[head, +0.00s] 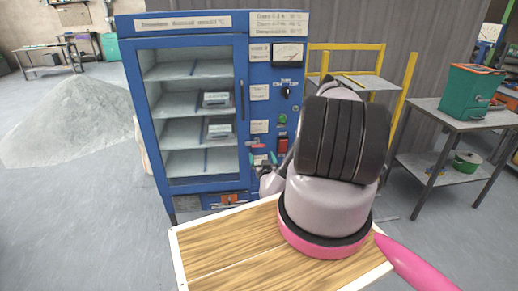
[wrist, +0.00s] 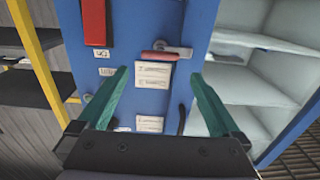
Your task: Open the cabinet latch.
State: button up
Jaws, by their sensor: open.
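The blue cabinet (head: 190,30) stands ahead, with pale shelves behind its framed front at left and a control panel at right. The latch (wrist: 160,55) has a red grip and a metal end. In the wrist view, which looks turned over, it sits on the blue panel beside the shelves. My gripper (wrist: 159,73) is open, its teal fingers apart on either side of the latch's line, with nothing between them. In the head view my gripper (head: 264,160) is at the lower panel, partly hidden by my arm. I cannot tell whether it touches the latch.
A wooden board (head: 220,245) with a pale edge lies in front. A grey powder heap (head: 68,115) is at left. A yellow rail frame (head: 345,46) stands behind my arm. At right, a metal table (head: 440,116) carries a green box (head: 470,92).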

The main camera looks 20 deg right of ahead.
aim_at(259, 147)
jog(key=x, duration=0.8)
jog(key=shift+c, duration=0.3)
jog(key=c, duration=1.1)
